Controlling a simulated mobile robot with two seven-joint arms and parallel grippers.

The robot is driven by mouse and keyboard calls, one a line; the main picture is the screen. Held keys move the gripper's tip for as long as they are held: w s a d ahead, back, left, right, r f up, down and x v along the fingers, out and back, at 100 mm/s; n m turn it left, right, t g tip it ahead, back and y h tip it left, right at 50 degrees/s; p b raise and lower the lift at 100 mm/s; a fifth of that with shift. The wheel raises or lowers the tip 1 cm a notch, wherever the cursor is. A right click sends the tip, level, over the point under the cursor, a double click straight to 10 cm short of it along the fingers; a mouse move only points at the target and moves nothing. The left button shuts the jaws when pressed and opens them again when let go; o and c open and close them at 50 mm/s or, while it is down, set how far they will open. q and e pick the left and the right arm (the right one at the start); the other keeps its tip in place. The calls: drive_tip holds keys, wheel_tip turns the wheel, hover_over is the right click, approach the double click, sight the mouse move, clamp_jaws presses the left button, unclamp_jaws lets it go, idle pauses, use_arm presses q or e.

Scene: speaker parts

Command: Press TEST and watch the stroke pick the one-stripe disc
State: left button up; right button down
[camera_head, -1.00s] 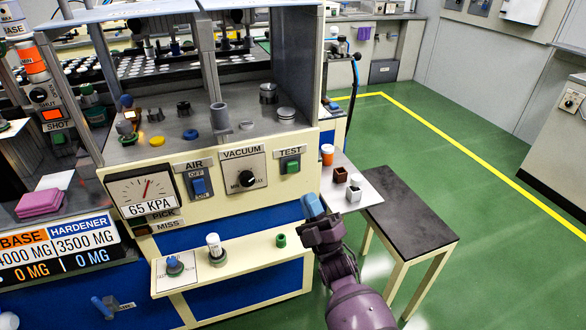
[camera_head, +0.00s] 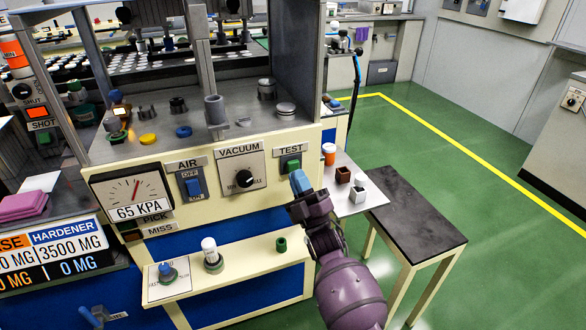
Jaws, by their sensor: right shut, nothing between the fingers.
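The green TEST button (camera_head: 293,164) sits on the cream front panel under its label. My right gripper (camera_head: 300,183) has blue fingertips, is shut and empty, and is just below the button; I cannot tell whether it touches. The VACUUM knob (camera_head: 244,179) and blue AIR switch (camera_head: 193,187) are to the left. The gauge (camera_head: 132,196) reads 65 KPA. The PICK lamp (camera_head: 130,225) and MISS lamp (camera_head: 132,236) look dark. Small parts stand on the deck, including a yellow disc (camera_head: 148,140) and a blue disc (camera_head: 184,131); no one-stripe disc can be made out. My left gripper is out of view.
A cream shelf (camera_head: 240,259) below the panel holds a blue knob, a white-topped part (camera_head: 210,250) and a green cup (camera_head: 281,244). A side table (camera_head: 410,215) stands right of my right arm, beside small cups (camera_head: 343,175). Green floor beyond is open.

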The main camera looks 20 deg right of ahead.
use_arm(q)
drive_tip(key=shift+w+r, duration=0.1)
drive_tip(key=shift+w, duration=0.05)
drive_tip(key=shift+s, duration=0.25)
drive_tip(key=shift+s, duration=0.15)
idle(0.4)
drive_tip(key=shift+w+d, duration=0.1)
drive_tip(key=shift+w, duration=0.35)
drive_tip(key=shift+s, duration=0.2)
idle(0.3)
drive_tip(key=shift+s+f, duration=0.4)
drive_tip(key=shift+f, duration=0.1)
use_arm(e)
drive_tip(key=shift+w, duration=0.45)
